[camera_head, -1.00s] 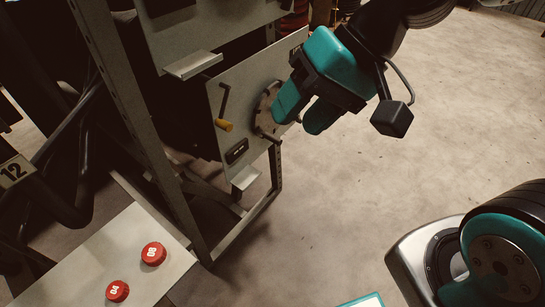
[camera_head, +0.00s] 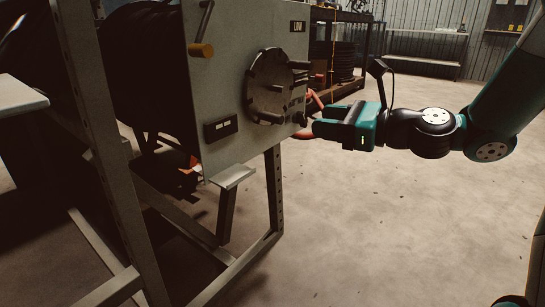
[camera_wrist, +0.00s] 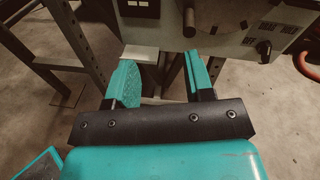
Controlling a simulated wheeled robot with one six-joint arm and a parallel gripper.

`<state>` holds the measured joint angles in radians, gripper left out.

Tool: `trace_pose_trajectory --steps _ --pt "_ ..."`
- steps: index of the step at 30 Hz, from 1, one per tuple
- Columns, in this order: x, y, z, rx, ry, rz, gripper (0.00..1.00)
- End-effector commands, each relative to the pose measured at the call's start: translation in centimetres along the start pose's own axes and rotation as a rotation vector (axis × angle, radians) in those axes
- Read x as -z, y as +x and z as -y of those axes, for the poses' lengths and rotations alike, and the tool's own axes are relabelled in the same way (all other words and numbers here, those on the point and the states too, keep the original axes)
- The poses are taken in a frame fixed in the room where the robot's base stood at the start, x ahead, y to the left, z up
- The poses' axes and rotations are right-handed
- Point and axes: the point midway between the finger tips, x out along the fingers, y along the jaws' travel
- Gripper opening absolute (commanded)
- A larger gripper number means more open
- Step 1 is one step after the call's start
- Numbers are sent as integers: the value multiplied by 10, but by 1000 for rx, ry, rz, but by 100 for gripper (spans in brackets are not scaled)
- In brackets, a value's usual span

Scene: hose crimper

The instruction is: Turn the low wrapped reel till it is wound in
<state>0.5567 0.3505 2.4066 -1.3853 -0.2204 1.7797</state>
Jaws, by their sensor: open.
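A grey upright panel (camera_head: 235,85) with a small dark label (camera_head: 297,26) at its top right stands in the head view. On it are a round dark disc (camera_head: 268,92) with several pegs and a crank with a yellow-brown handle (camera_head: 201,50). A large dark reel (camera_head: 150,62) shows partly behind the panel; its far side is hidden. My gripper (camera_head: 317,120) is open and empty, just right of the disc and panel edge. In the wrist view my fingers (camera_wrist: 164,83) are spread, with the panel (camera_wrist: 165,30) beyond and the disc (camera_wrist: 217,12) cut off at the top.
A small counter window (camera_head: 220,128) and a ledge (camera_head: 232,177) sit low on the panel. A dark knob (camera_wrist: 264,47) projects at its lower right in the wrist view. A metal frame (camera_head: 277,190) supports it. Red hose (camera_head: 312,98) lies behind my gripper.

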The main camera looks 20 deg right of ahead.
Motion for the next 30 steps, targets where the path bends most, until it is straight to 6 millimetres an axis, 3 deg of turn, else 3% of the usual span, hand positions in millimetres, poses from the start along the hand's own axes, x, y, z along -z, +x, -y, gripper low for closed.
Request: trace_pose_trajectory --steps 1,3,7,12,30 --pt "27 -3 6 38 58 17 48" --pt "38 -6 14 75 126 41 48" --pt "46 -11 24 113 197 68 48" --pt "40 -4 29 120 219 76 48" --pt "36 88 38 114 209 74 48"
